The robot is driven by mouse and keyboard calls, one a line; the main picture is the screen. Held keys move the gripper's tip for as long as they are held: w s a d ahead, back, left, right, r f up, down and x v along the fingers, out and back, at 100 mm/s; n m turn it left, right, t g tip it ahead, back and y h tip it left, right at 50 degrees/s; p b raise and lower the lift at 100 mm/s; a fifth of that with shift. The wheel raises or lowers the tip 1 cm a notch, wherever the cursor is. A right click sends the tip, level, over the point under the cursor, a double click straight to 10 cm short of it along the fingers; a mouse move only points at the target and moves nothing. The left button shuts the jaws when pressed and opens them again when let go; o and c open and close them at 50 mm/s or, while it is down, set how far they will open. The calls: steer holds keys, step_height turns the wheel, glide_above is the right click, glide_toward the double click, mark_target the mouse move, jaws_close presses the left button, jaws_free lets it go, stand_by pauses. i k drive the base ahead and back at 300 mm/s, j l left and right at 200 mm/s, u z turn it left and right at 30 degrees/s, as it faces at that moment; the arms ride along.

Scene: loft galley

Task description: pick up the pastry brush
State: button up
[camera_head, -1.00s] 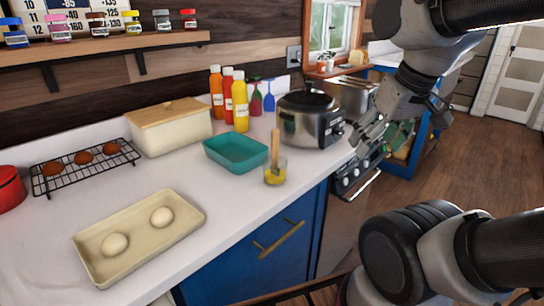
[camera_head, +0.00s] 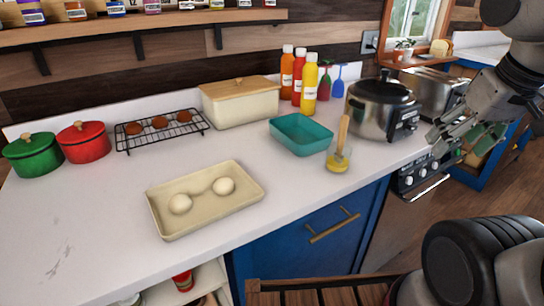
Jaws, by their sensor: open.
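The pastry brush (camera_head: 343,132) has a wooden handle and stands upright, slightly tilted, in a small clear glass (camera_head: 337,162) with yellow liquid at the bottom. Its bristle end is down in the glass and hard to make out. The glass is on the white counter near its front edge, to the right of the tray with dough balls. My gripper (camera_head: 446,137) is at the right, in front of the oven and cooker area. It is open and empty, to the right of the brush and apart from it.
A teal dish (camera_head: 301,148) stands just behind the glass, and a steel pressure cooker (camera_head: 380,118) stands to its right. A cream tray (camera_head: 247,197) holds two dough balls. Bottles (camera_head: 310,85) stand behind. The counter's left front (camera_head: 80,220) is clear. A wooden slatted surface (camera_head: 320,297) is below.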

mark_target(345, 121)
steer(key=k+j+z, duration=0.2)
steer(key=j, duration=0.3)
steer(key=k+j+z, duration=0.25)
steer(key=j, duration=0.2)
steer(key=k+j+z, duration=0.2)
steer(key=j, duration=0.25)
steer(key=k+j+z, duration=0.2)
steer(key=j, duration=0.2)
